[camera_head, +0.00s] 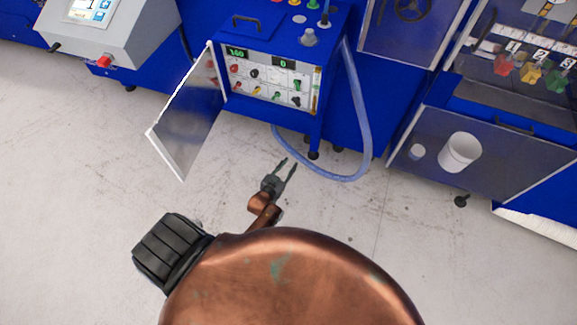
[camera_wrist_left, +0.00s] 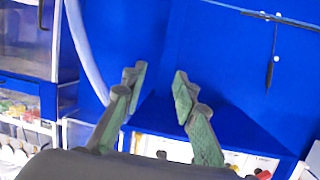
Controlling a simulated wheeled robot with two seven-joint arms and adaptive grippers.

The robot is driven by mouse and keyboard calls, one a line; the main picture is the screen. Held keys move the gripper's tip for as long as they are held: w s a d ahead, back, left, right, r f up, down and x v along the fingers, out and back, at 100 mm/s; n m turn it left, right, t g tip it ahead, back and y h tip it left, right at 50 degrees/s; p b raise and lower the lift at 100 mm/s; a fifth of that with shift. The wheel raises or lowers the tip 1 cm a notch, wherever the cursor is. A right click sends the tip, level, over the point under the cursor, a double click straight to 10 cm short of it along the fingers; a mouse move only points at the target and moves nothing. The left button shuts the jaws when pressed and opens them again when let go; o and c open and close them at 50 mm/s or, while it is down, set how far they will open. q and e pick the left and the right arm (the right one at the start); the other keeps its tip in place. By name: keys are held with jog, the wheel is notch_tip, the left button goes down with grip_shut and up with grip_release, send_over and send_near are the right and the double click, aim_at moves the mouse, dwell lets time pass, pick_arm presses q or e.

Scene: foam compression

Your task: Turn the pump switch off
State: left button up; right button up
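The control panel (camera_head: 272,85) sits in the front of a blue cabinet in the head view. It has two small green digital displays and several red, black, green and yellow switches or knobs. I cannot tell which one is the pump switch. The panel's clear hinged door (camera_head: 187,115) stands open to the left. My left gripper (camera_head: 288,163) is open and empty, in front of and below the panel, apart from it. In the left wrist view its two fingers (camera_wrist_left: 158,80) are spread, with part of a white panel (camera_wrist_left: 165,147) behind them. My right gripper is not in view.
A pale blue hose (camera_head: 362,135) loops down the cabinet's right side to near the floor. A grey console (camera_head: 100,35) stands at upper left. The floor before the cabinet is clear.

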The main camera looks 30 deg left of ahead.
pick_arm(q)
jog(key=shift+s+f, duration=0.1)
jog(key=n+t+y+b, duration=0.2)
jog(key=n+t+y, duration=0.4)
jog(key=n, duration=0.4)
send_near(296, 87)
jog(key=w+y, duration=0.1)
jog(key=w, duration=0.1)
jog(key=shift+m+g, duration=0.3)
jog(key=x, duration=0.6)
jog(key=shift+a+r, duration=0.15)
jog(key=shift+r, duration=0.3)
jog(key=shift+w+a+r, duration=0.2)
jog(key=shift+w+a, duration=0.05)
jog(key=shift+w, duration=0.35)
jog(key=shift+c, duration=0.4)
grip_shut()
